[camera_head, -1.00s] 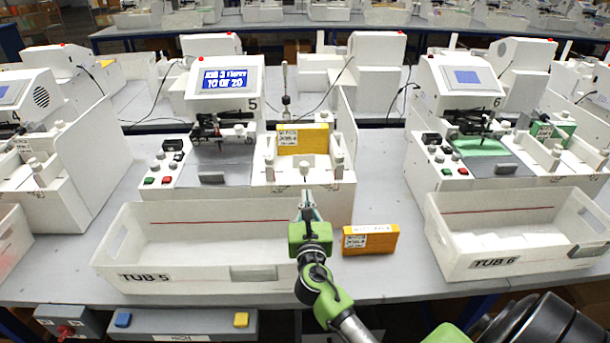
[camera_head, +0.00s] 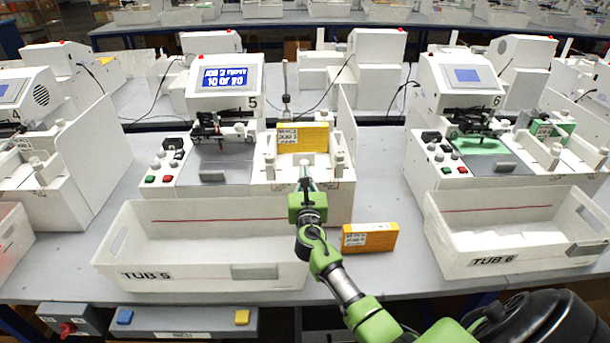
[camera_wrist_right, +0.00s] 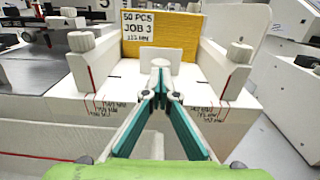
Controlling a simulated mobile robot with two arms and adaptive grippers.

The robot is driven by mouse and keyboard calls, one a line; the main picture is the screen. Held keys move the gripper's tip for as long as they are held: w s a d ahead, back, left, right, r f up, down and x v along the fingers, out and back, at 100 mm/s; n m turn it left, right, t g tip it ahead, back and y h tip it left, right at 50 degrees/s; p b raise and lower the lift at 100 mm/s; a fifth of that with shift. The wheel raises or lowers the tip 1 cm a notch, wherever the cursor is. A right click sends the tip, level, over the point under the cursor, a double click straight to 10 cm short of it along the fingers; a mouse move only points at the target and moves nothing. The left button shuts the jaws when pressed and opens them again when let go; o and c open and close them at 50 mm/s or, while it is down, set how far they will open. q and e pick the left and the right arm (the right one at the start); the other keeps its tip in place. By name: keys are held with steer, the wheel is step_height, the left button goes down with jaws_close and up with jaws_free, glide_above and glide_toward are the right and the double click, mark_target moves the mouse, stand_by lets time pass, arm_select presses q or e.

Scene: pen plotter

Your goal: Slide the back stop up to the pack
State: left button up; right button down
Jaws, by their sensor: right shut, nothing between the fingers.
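The pack, a yellow block (camera_head: 303,138) with a white label, stands upright in the white feeder of machine 5. In the right wrist view the pack (camera_wrist_right: 180,38) reads "50 PCS JOB 3". My left gripper is out of view.
White side guides with knobs (camera_wrist_right: 80,41) flank the channel. Tub 5 (camera_head: 135,258) stands in front of the machine.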

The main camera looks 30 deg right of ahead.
mark_target(304, 159)
steer(key=b+x, duration=0.3)
steer(key=x, duration=0.3)
steer(key=shift+w+d+f, duration=0.15)
steer(key=shift+w+d, duration=0.05)
steer(key=shift+w, duration=0.1)
steer(key=shift+w+d, duration=0.25)
steer(key=shift+w, duration=0.1)
